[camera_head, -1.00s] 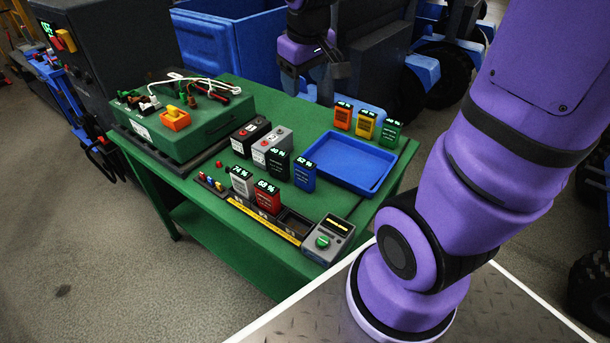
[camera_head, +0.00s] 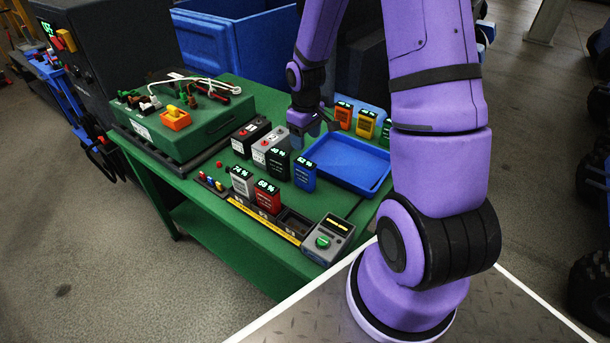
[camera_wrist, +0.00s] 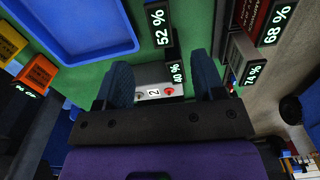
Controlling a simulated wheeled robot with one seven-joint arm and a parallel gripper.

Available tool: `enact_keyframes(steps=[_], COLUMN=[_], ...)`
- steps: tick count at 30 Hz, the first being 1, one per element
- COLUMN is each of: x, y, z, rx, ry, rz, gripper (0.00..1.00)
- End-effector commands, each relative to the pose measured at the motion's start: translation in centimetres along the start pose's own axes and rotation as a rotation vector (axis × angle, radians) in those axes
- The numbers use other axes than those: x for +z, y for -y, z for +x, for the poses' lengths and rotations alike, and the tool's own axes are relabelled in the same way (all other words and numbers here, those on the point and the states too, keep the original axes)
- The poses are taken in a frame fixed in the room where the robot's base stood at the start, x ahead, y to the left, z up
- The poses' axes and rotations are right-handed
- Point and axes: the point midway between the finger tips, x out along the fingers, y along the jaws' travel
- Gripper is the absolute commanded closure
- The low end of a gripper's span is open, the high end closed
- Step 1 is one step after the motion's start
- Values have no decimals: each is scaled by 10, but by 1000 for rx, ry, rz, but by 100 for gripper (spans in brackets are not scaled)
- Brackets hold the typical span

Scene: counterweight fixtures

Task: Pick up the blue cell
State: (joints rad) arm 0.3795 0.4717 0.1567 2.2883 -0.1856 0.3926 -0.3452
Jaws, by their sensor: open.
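The blue cell (camera_head: 304,175) stands upright on the green table, left of the blue tray and beside the black 40 % cell (camera_head: 278,165). In the wrist view the top of the blue cell, reading 52 % (camera_wrist: 160,27), lies ahead of my fingertips. My gripper (camera_head: 306,126) is open and empty, above and behind the cells. In the wrist view, the black cell's display (camera_wrist: 178,72) and part of a grey battery marked 2 (camera_wrist: 160,91) show between the fingers of my gripper (camera_wrist: 162,76). The blue cell's lower body is hidden there.
A blue tray (camera_head: 345,178) is right of the cell; orange and yellow cells (camera_head: 365,123) stand behind it. Grey and red cells (camera_head: 267,196) sit in a front rack beside a tester (camera_head: 328,241). A green case (camera_head: 180,125) is at left.

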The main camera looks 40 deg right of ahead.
Motion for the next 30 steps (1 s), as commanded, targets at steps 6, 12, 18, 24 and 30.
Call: enact_keyframes(steps=[6,12,18,24,30], x=[0,0,0,-2,-2], y=[1,1,1,1,0], z=[31,48,59,85,101], rx=[-2,0,-1,-1,0], ry=[4,1,3,3,1], rz=[-1,0,0,0,0], gripper=[37,37,37,37,37])
